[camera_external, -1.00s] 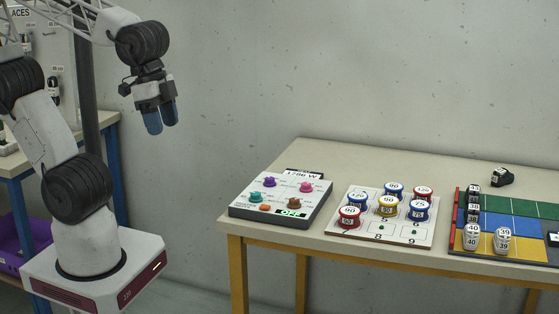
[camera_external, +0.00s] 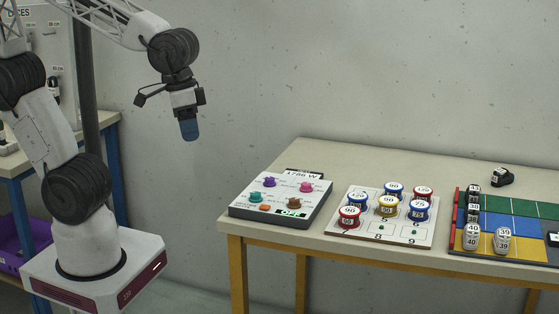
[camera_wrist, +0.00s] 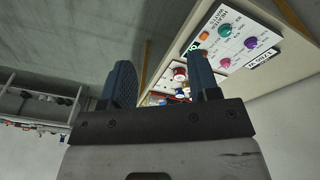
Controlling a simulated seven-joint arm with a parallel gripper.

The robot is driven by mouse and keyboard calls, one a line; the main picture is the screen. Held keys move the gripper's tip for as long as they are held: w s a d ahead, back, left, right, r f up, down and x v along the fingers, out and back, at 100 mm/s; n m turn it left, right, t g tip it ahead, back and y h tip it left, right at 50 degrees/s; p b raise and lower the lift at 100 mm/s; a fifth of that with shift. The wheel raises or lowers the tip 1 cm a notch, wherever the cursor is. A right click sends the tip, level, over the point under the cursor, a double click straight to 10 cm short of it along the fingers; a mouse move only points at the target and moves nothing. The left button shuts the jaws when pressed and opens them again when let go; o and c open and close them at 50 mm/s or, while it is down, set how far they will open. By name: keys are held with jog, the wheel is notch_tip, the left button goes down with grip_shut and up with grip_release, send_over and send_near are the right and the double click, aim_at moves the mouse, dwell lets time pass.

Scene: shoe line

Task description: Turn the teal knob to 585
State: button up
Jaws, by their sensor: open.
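The teal knob (camera_external: 256,197) sits at the front left of a white control panel (camera_external: 237,211) on the table. It also shows in the wrist view (camera_wrist: 225,29), near the top. The panel carries a purple, a pink and a brown knob, an orange button and a lit green display (camera_external: 291,213) too small to read. A sign on the panel's back edge reads 1786 W. My gripper (camera_external: 190,137) hangs in the air left of the table, well above and apart from the panel. Its blue fingers (camera_wrist: 164,85) are apart and empty in the wrist view.
A white board (camera_external: 424,240) with several numbered red, blue and yellow spools stands right of the panel. A coloured mat (camera_external: 520,225) with number-marked items lies further right. A small black object (camera_external: 502,177) is at the back.

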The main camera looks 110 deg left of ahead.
jog(key=w+a+f+n+g, duration=0.1)
jog(key=w+a+f+n, duration=0.55)
jog(key=a+n, duration=0.5)
jog(key=n+g, duration=0.1)
jog(key=n, duration=1)
send_over(256, 193)
jog(key=shift+h, duration=0.3)
notch_tip(256, 193, down, 9)
jog(key=shift+w+r, duration=0.15)
jog(key=shift+r, duration=0.05)
jog(key=shift+f, duration=0.15)
jog(key=shift+d+f, duration=0.1)
jog(key=shift+f, duration=3.65)
jog(key=c, duration=0.9)
jog(key=shift+c, duration=0.2)
